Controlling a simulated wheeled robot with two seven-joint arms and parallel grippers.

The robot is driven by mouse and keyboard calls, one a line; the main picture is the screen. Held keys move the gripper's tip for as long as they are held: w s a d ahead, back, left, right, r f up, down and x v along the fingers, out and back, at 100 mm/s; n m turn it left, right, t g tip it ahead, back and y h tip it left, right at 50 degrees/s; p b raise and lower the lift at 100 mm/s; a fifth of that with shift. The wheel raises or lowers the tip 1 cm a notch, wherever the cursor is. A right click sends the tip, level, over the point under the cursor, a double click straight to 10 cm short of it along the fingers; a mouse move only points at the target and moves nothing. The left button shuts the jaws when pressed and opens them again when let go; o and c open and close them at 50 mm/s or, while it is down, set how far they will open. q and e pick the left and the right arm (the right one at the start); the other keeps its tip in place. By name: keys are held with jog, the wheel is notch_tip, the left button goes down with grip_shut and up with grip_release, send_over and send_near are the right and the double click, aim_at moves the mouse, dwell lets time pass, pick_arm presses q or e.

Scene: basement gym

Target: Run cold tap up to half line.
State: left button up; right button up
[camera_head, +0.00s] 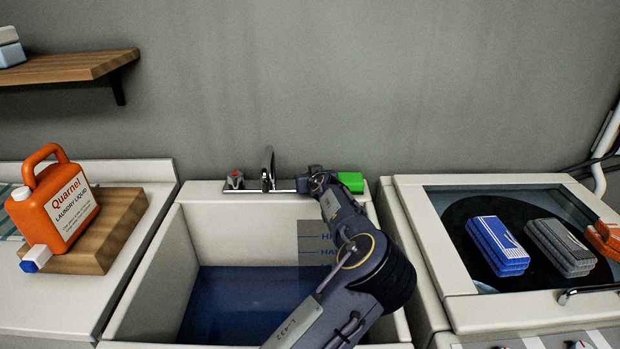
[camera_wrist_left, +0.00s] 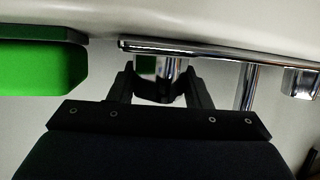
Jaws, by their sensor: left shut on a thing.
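The sink (camera_head: 190,250) holds dark blue water (camera_head: 235,300). The water edge meets the back wall a little below the lower line. The chrome spout (camera_head: 267,165) stands at the sink's back, and I cannot make out a stream. A red-topped tap (camera_head: 235,178) is left of it. My left gripper (camera_head: 318,180) is shut on the cold tap right of the spout, a chrome piece (camera_wrist_left: 165,75) between its fingers in the left wrist view.
A green block (camera_head: 351,181) sits on the ledge close right of my left gripper. An orange laundry bottle (camera_head: 62,205) stands on a wooden block at left. The glass-topped unit at right holds a blue pack (camera_head: 497,245) and a grey pack (camera_head: 560,247).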

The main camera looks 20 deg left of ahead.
pick_arm(q)
jog(key=shift+a+m+t+h+b, duration=0.15)
jog(key=shift+m+t+h+b, duration=0.6)
jog(key=shift+m+t+h, duration=0.4)
jog(key=shift+r+m+h+b, duration=0.1)
jog(key=shift+m+h+b, duration=0.2)
jog(key=shift+m+h, duration=0.85)
jog(key=shift+m+t+h, duration=0.25)
jog(key=shift+m+h, duration=0.05)
jog(key=shift+h, duration=0.1)
jog(key=shift+m+h, duration=0.3)
jog(key=o, duration=1)
jog(key=b+v, duration=0.1)
jog(key=v, duration=0.6)
jog(key=shift+s, duration=0.45)
